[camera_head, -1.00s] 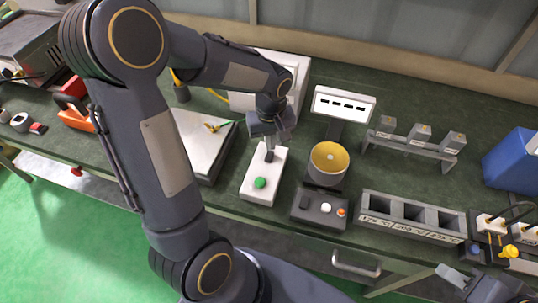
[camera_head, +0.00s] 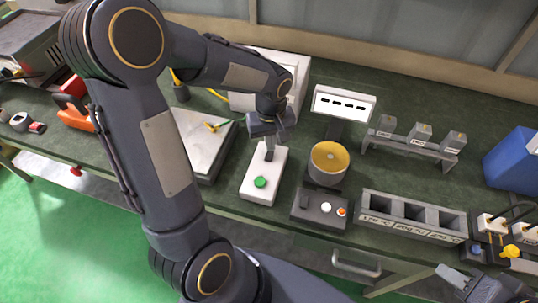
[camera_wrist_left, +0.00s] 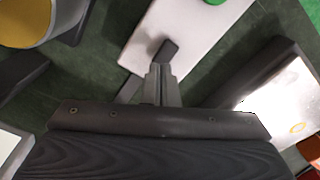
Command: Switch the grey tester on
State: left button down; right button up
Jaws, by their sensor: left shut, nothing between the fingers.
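A dark grey unit (camera_head: 320,208) with a black switch, a white button and an orange button stands below a yellow-lined cup (camera_head: 329,160) and a white display (camera_head: 343,104); I take it for the grey tester. To its left lies a white box (camera_head: 264,192) with a green button (camera_head: 260,182) and a black switch (camera_head: 269,155). My left gripper (camera_head: 270,147) is shut and empty, pointing down at that switch. In the left wrist view its fingertips (camera_wrist_left: 162,72) are at the black switch (camera_wrist_left: 166,50); contact is unclear. My right gripper (camera_head: 482,284) is partly visible at bottom right.
A slotted grey block (camera_head: 413,231) stands right of the grey unit, with a rack of weights (camera_head: 420,134) behind. A white-topped plate (camera_head: 203,140) lies left of the white box. A blue box (camera_head: 514,162) is at far right. Some green bench top is bare between them.

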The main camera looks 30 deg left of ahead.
pick_arm(q)
jog(key=shift+f+b, duration=0.6)
jog(key=shift+f, duration=0.2)
jog(key=shift+r+p, duration=2.75)
jog(key=shift+r, duration=0.85)
jog(key=s+d+r+m+t+h, duration=0.2)
jog(key=s+r+m, duration=0.1)
jog(key=s, duration=0.5)
jog(key=s+d+r+m+t+h, duration=0.1)
jog(key=s+d+r+m+t, duration=0.1)
jog(key=s+r, duration=0.4)
jog(key=s+m+t, duration=0.1)
jog(key=s+m, duration=0.1)
jog(key=s, duration=0.1)
jog(key=shift+r+t+h, duration=0.25)
jog(key=shift+t+h, duration=0.05)
jog(key=shift+h, duration=0.1)
jog(key=shift+w, duration=0.1)
